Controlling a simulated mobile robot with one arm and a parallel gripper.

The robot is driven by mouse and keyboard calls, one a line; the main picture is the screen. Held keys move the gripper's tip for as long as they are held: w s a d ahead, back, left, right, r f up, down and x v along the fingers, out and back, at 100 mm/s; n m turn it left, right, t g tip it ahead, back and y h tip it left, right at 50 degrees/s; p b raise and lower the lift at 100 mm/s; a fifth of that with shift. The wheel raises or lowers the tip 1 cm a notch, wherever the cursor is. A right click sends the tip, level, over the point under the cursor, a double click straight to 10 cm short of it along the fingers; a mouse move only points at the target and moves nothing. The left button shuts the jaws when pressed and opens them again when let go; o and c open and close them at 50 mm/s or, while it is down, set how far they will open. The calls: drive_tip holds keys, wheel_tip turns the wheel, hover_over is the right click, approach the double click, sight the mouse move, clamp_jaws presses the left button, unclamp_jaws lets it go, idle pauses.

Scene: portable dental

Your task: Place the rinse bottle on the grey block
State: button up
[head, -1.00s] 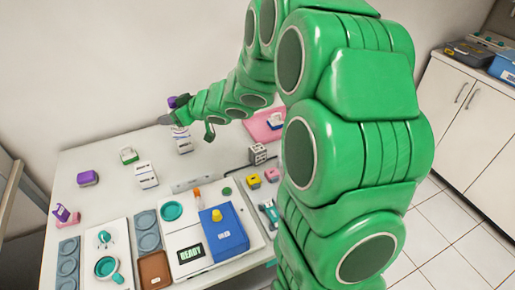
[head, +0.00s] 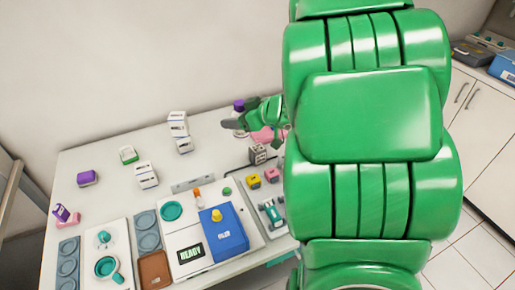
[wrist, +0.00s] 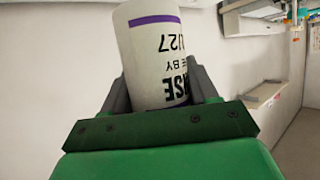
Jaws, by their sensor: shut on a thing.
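My gripper (head: 235,124) is shut on the rinse bottle and holds it above the back of the table. In the wrist view the rinse bottle (wrist: 155,50) is white with a purple band and dark lettering, gripped between the two fingers. In the head view its purple end (head: 239,105) shows above the gripper; the rest is mostly hidden. A grey block with dark spots (head: 258,154) stands on the table below and right of the gripper. A low, long grey piece (head: 187,184) lies farther left, behind the white tray; I cannot tell for certain which is the grey block.
A pink item (head: 264,135) is partly behind my arm. A blue box (head: 223,228), yellow and pink small blocks (head: 271,175) and trays fill the front. The table's back left is mostly clear.

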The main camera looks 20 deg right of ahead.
drive_tip(key=s+d+f, duration=0.1)
drive_tip(key=s+d, duration=0.4)
drive_tip(key=s, duration=0.2)
hover_over(254, 146)
drive_tip(key=shift+m+h, duration=0.3)
drive_tip(key=shift+a+f, duration=0.1)
drive_tip(key=shift+f, duration=6.4)
drive_tip(key=shift+f, duration=0.2)
drive_tip(key=o, duration=1.2)
drive_tip(key=shift+r, duration=0.1)
